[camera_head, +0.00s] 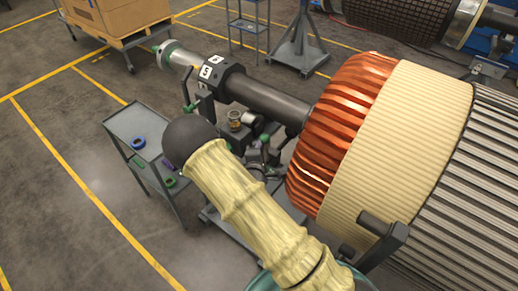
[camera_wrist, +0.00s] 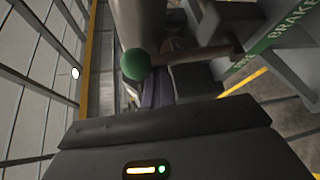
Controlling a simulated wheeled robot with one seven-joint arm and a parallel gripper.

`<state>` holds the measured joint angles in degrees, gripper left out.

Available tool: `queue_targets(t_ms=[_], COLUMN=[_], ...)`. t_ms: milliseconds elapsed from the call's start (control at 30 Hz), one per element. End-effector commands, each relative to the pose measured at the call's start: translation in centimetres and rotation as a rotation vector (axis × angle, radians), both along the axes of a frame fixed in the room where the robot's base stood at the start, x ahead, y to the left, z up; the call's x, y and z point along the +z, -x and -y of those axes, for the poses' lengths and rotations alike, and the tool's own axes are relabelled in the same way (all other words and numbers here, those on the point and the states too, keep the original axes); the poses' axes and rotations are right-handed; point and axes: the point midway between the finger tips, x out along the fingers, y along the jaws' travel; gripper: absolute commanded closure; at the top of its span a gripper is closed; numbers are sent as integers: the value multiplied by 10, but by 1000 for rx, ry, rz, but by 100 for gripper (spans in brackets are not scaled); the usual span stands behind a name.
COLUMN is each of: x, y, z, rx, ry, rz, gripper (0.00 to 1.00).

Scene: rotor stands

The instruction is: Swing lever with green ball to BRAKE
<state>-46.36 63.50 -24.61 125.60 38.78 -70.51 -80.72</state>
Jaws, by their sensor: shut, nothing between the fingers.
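The green ball (camera_wrist: 134,65) is on the end of a dark lever rod (camera_wrist: 195,56) in the wrist view. The rod runs right from the ball, and its far end is close to the FREE marking (camera_wrist: 243,65). The green BRAKE marking (camera_wrist: 290,24) is farther up and right on a grey plate. My gripper (camera_wrist: 158,88) is shut and empty, just below the ball in the picture; I cannot tell whether they touch. In the head view my arm's dark wrist hides the gripper. Small green knobs show near the stand, but I cannot tell which is this ball.
A large rotor (camera_head: 425,140) with copper windings fills the right, its shaft (camera_head: 265,95) running left over the stand. A grey cart (camera_head: 135,120) with coloured rings stands left. A pallet with a box (camera_head: 115,15) is behind. Open floor lies at far left.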

Motion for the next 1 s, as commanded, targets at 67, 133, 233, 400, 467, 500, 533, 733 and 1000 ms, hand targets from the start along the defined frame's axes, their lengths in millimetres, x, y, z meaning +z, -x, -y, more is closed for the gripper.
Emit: queue_targets(t_ms=[67,133,233,400,467,500,533,733,1000], x=[38,48,64,84,88,90,91,92,90], y=[-11,-11,-12,-11,-10,-10,-10,-9,-9], z=[-3,-4,-3,-3,-2,-2,-2,-2,-2], rx=[5,6,3,3,3,4,3,4,5], ry=[-7,-7,-8,-8,-5,-5,-4,-3,-2], rz=[76,76,78,72,68,65,63,59,56], gripper=[100,100,100,100,100,100,100,100,100])
